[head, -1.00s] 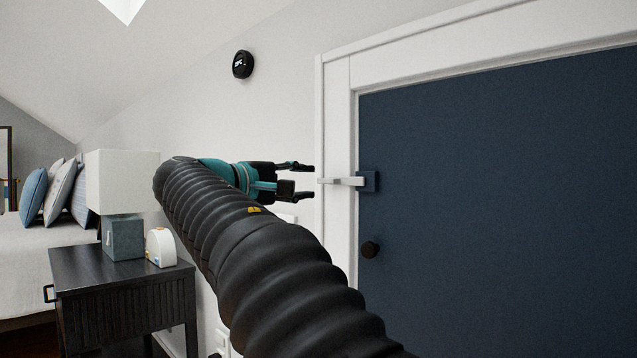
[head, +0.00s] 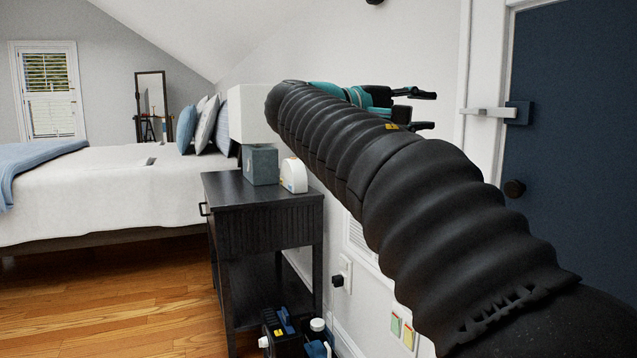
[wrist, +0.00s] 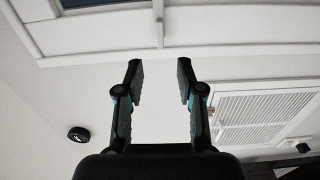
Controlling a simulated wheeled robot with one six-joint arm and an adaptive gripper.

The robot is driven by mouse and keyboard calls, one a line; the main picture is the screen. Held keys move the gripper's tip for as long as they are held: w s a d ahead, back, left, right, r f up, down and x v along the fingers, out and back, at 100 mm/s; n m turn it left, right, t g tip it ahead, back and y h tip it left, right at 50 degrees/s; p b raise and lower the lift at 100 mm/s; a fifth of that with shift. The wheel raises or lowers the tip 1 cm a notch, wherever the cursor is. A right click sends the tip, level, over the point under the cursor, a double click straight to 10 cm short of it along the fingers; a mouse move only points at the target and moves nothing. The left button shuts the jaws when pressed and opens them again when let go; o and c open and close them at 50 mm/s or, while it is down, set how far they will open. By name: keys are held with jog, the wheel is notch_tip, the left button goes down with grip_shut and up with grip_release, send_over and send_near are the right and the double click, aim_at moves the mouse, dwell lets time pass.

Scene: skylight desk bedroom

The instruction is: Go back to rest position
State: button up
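My gripper (head: 428,110) is at the end of my raised black arm in the head view, pointing right toward the white door frame. In the wrist view my gripper (wrist: 158,82) shows two black fingers spread apart with nothing between them. My arm hides part of the wall and the lamp's right side.
A black nightstand (head: 265,222) stands left of my arm, carrying a lamp (head: 250,112) and a small white clock (head: 293,175). Items lie on the floor below it. The bed (head: 110,190) is at the left. The wooden floor (head: 110,300) in front of it is clear.

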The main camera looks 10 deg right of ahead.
jog(key=w+a+f+n+t+y, duration=0.2)
jog(key=w+f+y, duration=0.25)
jog(key=f, duration=0.45)
jog(key=s+a+f+n+y+p, duration=0.1)
jog(key=a+f+y, duration=0.1)
jog(key=f, duration=0.5)
jog(key=s+a+f+y, duration=0.2)
jog(key=f+y, duration=0.1)
jog(key=f, duration=0.4)
jog(key=s+a+f+m+g+y+p, duration=0.1)
jog(key=s+a+f+m+y+p, duration=0.15)
jog(key=s+f, duration=0.45)
jog(key=s+a+f+m+y+p, duration=0.1)
jog(key=s+a+f+y+p, duration=0.1)
jog(key=s+a+f+y, duration=0.5)
jog(key=s+d+r+m+h+p, duration=0.1)
jog(key=s+d+r+p, duration=0.1)
jog(key=s, duration=0.8)
jog(key=shift+d+m+t+p, duration=0.35)
jog(key=shift+d+p, duration=0.15)
jog(key=shift+d, duration=0.1)
